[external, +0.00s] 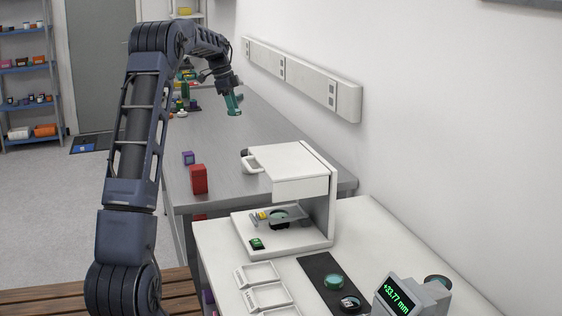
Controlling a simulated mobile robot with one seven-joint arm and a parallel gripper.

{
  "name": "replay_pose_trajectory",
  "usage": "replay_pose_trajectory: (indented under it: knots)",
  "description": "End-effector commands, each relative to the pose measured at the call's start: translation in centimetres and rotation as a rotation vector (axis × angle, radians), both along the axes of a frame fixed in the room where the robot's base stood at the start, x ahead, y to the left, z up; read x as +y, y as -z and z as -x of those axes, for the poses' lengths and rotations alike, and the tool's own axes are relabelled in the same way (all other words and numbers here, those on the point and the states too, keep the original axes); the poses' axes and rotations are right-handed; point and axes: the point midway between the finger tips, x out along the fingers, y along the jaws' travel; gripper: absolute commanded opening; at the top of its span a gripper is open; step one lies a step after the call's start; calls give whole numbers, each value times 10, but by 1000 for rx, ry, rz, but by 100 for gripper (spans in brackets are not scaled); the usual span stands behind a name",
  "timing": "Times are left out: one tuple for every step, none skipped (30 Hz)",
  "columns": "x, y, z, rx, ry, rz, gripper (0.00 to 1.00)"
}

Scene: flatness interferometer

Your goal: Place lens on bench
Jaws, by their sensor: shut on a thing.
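My gripper (232,98) points down above the far part of the grey bench (228,140), near the wall. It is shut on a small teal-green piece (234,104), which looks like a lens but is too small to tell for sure. The piece is held above the bench top. Another teal-green disc (334,282) lies on a dark mat (313,264) on the white table at the front.
A red block (198,179), a purple block (188,158) and a white mug (251,162) stand at the bench's near end. Several small items crowd its far end. A white instrument (290,160) and a digital readout (400,296) stand on the white table (375,225). The bench middle is clear.

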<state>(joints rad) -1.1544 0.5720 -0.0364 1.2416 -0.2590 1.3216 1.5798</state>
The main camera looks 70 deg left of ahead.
Motion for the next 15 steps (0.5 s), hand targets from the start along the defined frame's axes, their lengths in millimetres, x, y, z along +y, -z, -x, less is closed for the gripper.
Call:
replay_pose_trajectory:
  knots:
    - [0, -4, 0, 0, 0, 0, 17]
    - [0, -5, 0, 0, 0, 0, 17]
    - [0, -7, 0, 0, 0, 0, 17]
    - [0, -7, 0, 0, 0, 0, 17]
    - [0, -8, 0, 0, 0, 0, 17]
    - [0, -8, 0, 0, 0, 0, 17]
    - [0, -8, 0, 0, 0, 0, 17]
    - [0, -8, 0, 0, 0, 0, 17]
    - [0, -8, 0, 0, 0, 0, 17]
    - [0, -8, 0, 0, 0, 0, 17]
    - [0, -8, 0, 0, 0, 0, 17]
    - [0, -8, 0, 0, 0, 0, 17]
    - [0, -8, 0, 0, 0, 0, 17]
    - [0, -8, 0, 0, 0, 0, 17]
    - [0, -8, 0, 0, 0, 0, 17]
